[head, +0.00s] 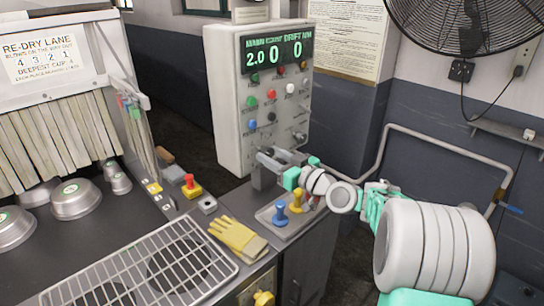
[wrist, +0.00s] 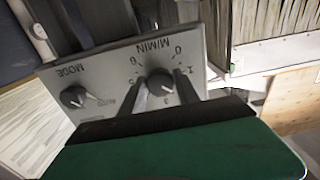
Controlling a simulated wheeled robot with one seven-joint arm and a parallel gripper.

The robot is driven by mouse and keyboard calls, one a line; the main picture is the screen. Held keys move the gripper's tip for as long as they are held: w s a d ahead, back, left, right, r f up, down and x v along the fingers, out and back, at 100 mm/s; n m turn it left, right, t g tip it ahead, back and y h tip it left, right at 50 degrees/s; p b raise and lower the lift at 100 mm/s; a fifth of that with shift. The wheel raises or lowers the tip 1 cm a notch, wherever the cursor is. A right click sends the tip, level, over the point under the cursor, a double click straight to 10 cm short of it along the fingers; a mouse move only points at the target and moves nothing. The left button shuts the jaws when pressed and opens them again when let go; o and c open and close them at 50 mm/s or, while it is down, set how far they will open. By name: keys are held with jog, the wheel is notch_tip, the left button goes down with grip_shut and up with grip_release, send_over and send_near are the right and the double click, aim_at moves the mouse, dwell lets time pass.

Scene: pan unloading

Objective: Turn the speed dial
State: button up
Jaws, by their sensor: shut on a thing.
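The speed dial (wrist: 161,82) is a dark round knob with a pale pointer, under M/MIN lettering that appears upside down in the wrist view. My gripper (wrist: 162,90) has one finger on each side of the knob and is shut on it.
A second dial (wrist: 73,96), marked MODE, sits beside the speed dial. Coloured buttons and lamps cover the box above my gripper. Below are a tray (head: 267,217) with blue and yellow pegs, a yellow glove (head: 238,239), a red stop button (head: 191,186) and a wire rack (head: 143,275).

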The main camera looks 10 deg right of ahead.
grip_shut()
jog(key=shift+m, duration=0.3)
jog(key=m, duration=0.2)
jog(key=shift+m+b, duration=0.3)
jog(key=shift+b, duration=0.1)
jog(key=m, duration=0.5)
jog(key=shift+m+p, duration=0.3)
jog(key=shift+p, duration=0.05)
jog(key=o, duration=1.1)
grip_release()
